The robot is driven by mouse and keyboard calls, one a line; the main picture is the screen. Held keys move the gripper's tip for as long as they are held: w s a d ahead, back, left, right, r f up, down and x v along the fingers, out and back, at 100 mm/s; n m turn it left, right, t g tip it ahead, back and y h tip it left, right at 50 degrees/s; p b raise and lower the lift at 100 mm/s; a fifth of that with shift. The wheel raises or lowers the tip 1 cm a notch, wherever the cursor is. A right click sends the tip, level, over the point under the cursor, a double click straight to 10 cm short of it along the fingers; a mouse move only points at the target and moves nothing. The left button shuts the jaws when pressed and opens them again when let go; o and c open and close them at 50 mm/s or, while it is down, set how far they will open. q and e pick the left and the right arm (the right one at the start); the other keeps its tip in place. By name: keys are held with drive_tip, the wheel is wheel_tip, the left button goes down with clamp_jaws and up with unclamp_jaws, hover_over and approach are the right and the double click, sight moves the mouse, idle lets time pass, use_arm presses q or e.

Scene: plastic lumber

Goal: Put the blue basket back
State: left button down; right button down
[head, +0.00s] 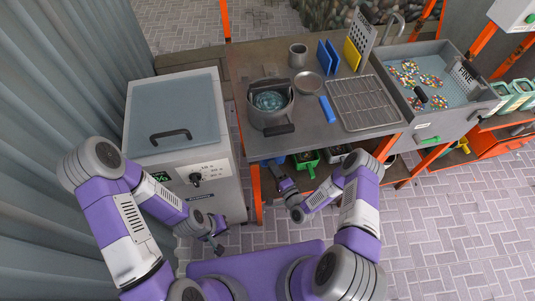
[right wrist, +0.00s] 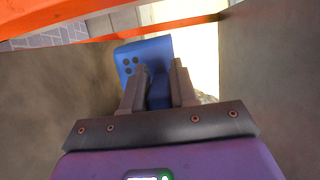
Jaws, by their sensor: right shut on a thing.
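The blue basket (right wrist: 150,50) shows in the right wrist view as a blue piece with round holes. My right gripper (right wrist: 159,68) is shut on it, with one finger on each side of a blue part. In the head view, my right gripper (head: 279,170) reaches under the front edge of the table, and a small bit of blue shows by it. Most of the basket is hidden there by the tabletop and the arm. My left gripper (head: 217,243) hangs low in front of the grey cabinet, apart from the basket; its finger opening is too small to tell.
A green bin (head: 306,160) stands on the shelf under the table (head: 315,137). Orange posts frame the shelf. A pot (head: 270,120), a wire rack (head: 365,104) and a blue block (head: 327,109) are on the table. The cabinet (head: 175,112) stands left; floor at right is clear.

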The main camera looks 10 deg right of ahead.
wheel_tip(320, 180, down, 10)
drive_tip(key=b, duration=0.4)
drive_tip(key=shift+r, duration=0.1)
drive_tip(key=shift+f, duration=0.2)
drive_tip(key=c, duration=0.9)
unclamp_jaws()
drive_tip(key=shift+r, duration=0.1)
